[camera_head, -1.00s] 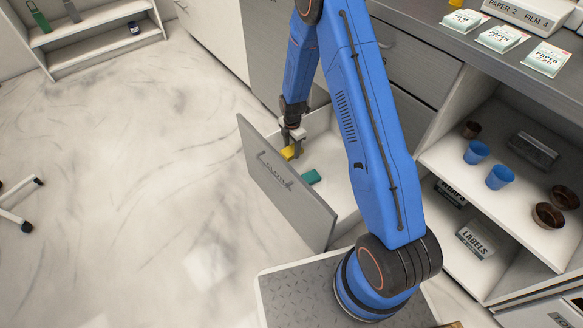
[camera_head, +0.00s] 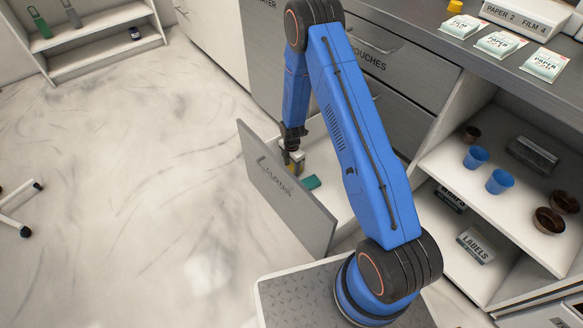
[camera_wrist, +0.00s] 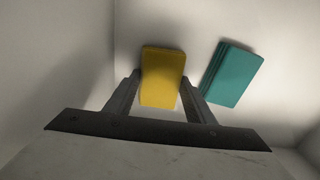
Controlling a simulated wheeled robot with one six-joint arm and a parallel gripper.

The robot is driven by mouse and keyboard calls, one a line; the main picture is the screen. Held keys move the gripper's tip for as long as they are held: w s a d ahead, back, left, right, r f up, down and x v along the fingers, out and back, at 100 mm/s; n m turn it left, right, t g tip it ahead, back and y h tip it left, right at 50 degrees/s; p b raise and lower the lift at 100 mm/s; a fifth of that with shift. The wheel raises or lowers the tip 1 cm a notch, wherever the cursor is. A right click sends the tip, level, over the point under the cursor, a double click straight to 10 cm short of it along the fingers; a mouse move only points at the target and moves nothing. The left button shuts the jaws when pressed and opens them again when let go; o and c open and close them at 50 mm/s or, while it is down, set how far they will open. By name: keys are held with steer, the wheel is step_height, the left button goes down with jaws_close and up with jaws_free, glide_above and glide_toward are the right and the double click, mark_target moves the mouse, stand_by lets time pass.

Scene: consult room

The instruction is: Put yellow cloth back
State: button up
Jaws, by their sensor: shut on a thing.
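The yellow cloth (camera_wrist: 162,77) is a folded flat block between the two fingers of my gripper (camera_wrist: 160,88) in the wrist view. My gripper is shut on it. In the head view my gripper (camera_head: 294,166) is inside the open drawer (camera_head: 283,194), whose front is labelled CLOTHS, and only a bit of the yellow cloth shows behind the drawer front. A teal cloth stack (camera_wrist: 232,74) lies on the drawer floor to the right of the yellow cloth, apart from it. I cannot tell whether the yellow cloth touches the drawer floor.
Drawer walls surround my gripper closely. At right, an open shelf (camera_head: 430,160) holds blue cups (camera_head: 499,181), brown bowls (camera_head: 548,215) and labelled boxes. Paper packs (camera_head: 499,45) lie on the counter above.

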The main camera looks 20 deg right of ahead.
mark_target(292, 169)
steer(key=shift+f, duration=0.1)
steer(key=o, duration=1)
step_height(292, 169, up, 12)
steer(key=shift+r, duration=0.25)
